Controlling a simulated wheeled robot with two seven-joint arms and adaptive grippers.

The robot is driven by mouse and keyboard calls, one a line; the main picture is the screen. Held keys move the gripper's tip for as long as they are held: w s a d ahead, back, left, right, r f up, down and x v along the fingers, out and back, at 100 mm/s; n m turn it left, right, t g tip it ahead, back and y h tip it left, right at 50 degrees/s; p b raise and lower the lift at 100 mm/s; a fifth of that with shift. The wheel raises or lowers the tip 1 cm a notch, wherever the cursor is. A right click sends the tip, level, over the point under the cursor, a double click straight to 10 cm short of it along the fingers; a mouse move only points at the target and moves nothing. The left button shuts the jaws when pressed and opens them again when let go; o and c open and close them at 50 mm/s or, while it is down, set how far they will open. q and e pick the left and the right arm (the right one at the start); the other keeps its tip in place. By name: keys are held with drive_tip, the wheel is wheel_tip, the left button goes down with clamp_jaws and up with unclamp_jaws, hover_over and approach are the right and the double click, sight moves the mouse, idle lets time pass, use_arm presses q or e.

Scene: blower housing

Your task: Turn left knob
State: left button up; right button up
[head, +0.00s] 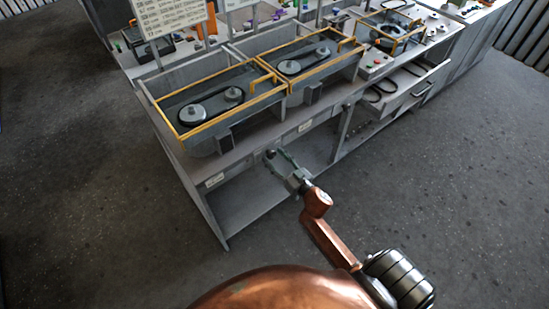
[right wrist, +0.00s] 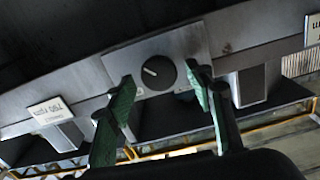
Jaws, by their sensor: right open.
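A round black knob (right wrist: 158,72) with a short white mark sits on a light grey plate on the bench front. In the right wrist view the mark lies left of its centre, slanting up to the left. My right gripper (right wrist: 160,78) is open, with one green finger on each side of the knob and visible gaps between. In the head view my right gripper (head: 278,156) reaches up to the bench front, below the yellow-framed bays. The knob is hard to make out there beside the fingertips. My left gripper is out of view.
Two yellow-framed bays with belts and pulleys (head: 208,106) stand on the bench above the gripper. A white label (right wrist: 50,112) is on the bench front. An open drawer (head: 405,92) juts out at the right. The floor (head: 100,190) at left is clear.

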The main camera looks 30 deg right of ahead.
drive_tip(key=c, duration=1.2)
drive_tip(key=shift+o, duration=0.2)
drive_tip(key=shift+n, duration=0.3)
